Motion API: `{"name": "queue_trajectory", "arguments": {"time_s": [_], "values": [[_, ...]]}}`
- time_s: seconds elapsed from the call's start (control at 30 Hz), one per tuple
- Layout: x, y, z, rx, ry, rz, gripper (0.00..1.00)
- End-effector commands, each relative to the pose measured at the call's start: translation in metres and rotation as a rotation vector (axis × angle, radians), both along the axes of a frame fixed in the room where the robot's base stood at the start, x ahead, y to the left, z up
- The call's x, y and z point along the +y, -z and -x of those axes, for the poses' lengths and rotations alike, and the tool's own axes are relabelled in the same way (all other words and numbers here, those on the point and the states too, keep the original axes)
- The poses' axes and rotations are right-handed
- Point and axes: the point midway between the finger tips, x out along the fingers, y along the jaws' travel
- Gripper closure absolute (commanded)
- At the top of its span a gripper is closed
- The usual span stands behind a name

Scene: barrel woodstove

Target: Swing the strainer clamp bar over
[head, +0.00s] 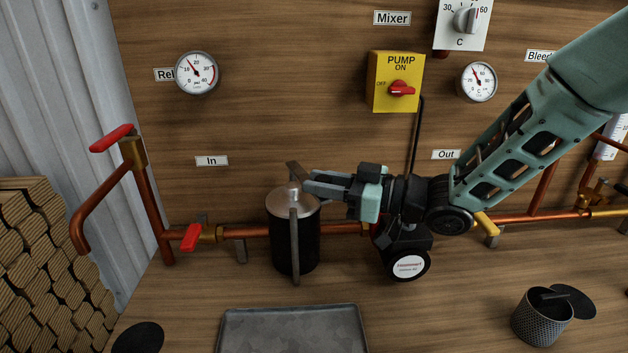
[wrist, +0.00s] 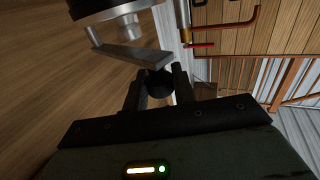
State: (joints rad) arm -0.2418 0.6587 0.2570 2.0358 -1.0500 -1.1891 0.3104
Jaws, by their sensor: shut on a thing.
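The strainer (head: 280,240) is a black upright cylinder with a silver lid (head: 297,205), set in the copper pipe run. A grey upright strap (head: 294,245) runs down the strainer's front. My gripper (head: 308,187) reaches in from the right, just above the lid. In the wrist view, its fingers (wrist: 160,84) are shut around a dark round knob at the bar's near end. The head view hides this grip.
A grey tray (head: 292,311) lies in front of the strainer. A perforated basket (head: 541,322) stands at the front right and a black disc (head: 137,338) at the front left. A red-handled valve (head: 191,237) is left of the strainer; the pump (head: 408,262) is right, below my arm.

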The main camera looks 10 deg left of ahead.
Motion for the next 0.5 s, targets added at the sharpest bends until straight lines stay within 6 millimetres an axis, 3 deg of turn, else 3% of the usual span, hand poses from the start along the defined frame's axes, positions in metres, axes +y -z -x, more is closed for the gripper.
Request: {"name": "queue_trajectory", "arguments": {"time_s": [0.3, 0.33, 0.37, 0.4, 0.5], "values": [[-0.0013, -0.0014, -0.0019, -0.001, 0.0, -0.002, 1.0], [-0.0013, -0.0014, -0.0019, -0.001, 0.0, -0.002, 0.68], [-0.0013, -0.0014, -0.0019, -0.001, 0.0, -0.002, 0.6], [-0.0012, -0.0013, -0.0017, -0.001, 0.0, -0.002, 0.53], [-0.001, -0.0009, -0.0013, -0.001, -0.001, -0.002, 0.53]]}}
